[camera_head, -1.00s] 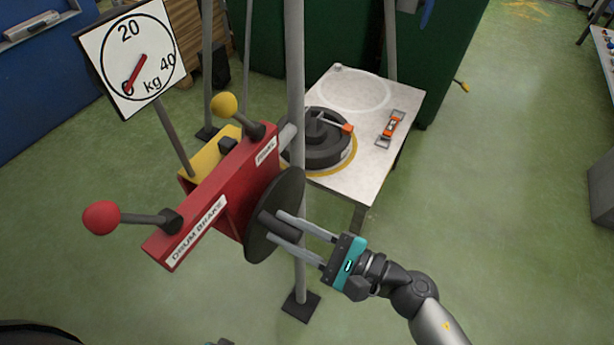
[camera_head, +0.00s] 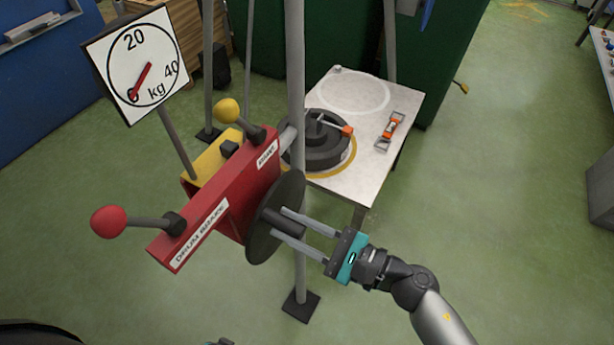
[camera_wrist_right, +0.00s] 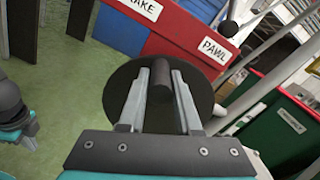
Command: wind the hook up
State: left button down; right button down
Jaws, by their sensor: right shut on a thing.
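A red winch box (camera_head: 215,205) carries a round black disc (camera_head: 262,245) on its right side, with a dark crank handle (camera_head: 291,226) sticking out of it. My right gripper (camera_head: 287,223) is shut on this handle, with one finger on each side. In the right wrist view the handle (camera_wrist_right: 160,85) lies between the two fingers, in front of the disc (camera_wrist_right: 118,90). The drum brake lever has a red knob (camera_head: 108,221); the pawl lever has a yellow knob (camera_head: 228,110). I cannot make out the hook.
A dial in kg (camera_head: 137,65) has its red needle near 0. A white table (camera_head: 345,185) behind the post (camera_head: 296,70) bears a dark round weight (camera_head: 318,150) and an orange-and-grey fitting (camera_head: 391,130). Open green floor lies to the right.

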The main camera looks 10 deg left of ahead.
jog(key=shift+w+d+r+m+p, duration=0.15)
jog(key=shift+w+r+m, duration=0.1)
jog(key=shift+w+m, duration=0.25)
jog(key=shift+w+d+r+m+p, duration=0.15)
jog(key=shift+w+r+m, duration=0.1)
jog(key=shift+w+m, duration=0.2)
jog(key=shift+w+d+r+m+p, duration=0.1)
jog(key=shift+w+d+m+p, duration=0.1)
jog(key=shift+w+m, duration=0.25)
jog(key=shift+w+d+r+m+p, duration=0.1)
jog(key=shift+w+m+p, duration=0.15)
jog(key=shift+m, duration=0.25)
jog(key=c, duration=1)
grip_release()
jog(key=shift+w, duration=0.2)
jog(key=shift+c, duration=0.2)
jog(key=o, duration=0.6)
jog(key=shift+s+f, duration=0.15)
jog(key=shift+f, duration=0.05)
jog(key=shift+o, duration=0.2)
jog(key=shift+s, duration=0.1)
jog(key=b+v, duration=0.1)
jog(key=v, duration=0.7)
jog(key=shift+b, duration=0.4)
